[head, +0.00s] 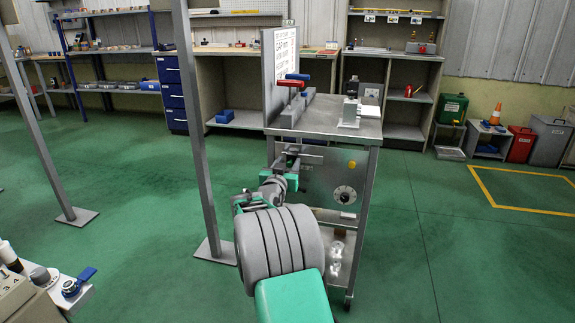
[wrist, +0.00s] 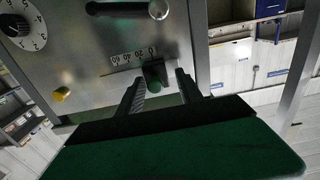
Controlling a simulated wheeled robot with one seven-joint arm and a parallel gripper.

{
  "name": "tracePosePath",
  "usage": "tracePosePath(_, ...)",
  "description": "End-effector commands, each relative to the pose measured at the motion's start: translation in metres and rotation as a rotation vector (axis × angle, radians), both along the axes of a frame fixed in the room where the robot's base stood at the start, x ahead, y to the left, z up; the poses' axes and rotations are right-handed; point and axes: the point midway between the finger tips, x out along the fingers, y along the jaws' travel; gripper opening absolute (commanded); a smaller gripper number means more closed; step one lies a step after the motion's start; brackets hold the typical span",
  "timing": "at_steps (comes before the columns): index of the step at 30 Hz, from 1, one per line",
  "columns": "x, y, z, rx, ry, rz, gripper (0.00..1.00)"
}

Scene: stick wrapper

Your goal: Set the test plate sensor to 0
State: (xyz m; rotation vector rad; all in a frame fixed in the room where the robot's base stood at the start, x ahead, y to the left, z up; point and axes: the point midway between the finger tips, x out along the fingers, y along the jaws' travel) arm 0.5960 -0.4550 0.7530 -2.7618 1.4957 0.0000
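The steel test machine (head: 325,185) stands in front of me in the head view, with a panel on its front. In the wrist view, which shows the panel upside down, a slot with a number scale (wrist: 133,55) runs across it. The 0 is at the right end of the scale. My gripper (wrist: 158,86) is open, with one finger on each side of the knob and visible gaps.
A metal post (head: 197,130) stands left of the machine. Green floor (head: 450,230) is open to the right.

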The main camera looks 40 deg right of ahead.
Motion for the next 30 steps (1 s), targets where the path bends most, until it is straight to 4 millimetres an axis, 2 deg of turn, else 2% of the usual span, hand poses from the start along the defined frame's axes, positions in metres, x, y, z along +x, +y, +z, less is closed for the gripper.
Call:
tracePosePath(11,-0.002,0.001,0.001,0.000,0.000,-0.002,0.41)
tracePosePath(14,-0.007,0.010,0.002,-0.001,0.001,-0.001,0.41)
tracePosePath(22,-0.035,0.056,0.001,0.000,0.001,0.003,0.41)
tracePosePath(25,-0.041,0.064,0.001,-0.001,0.001,0.001,0.41)
tracePosePath(30,-0.043,0.066,0.000,-0.001,-0.001,0.000,0.41)
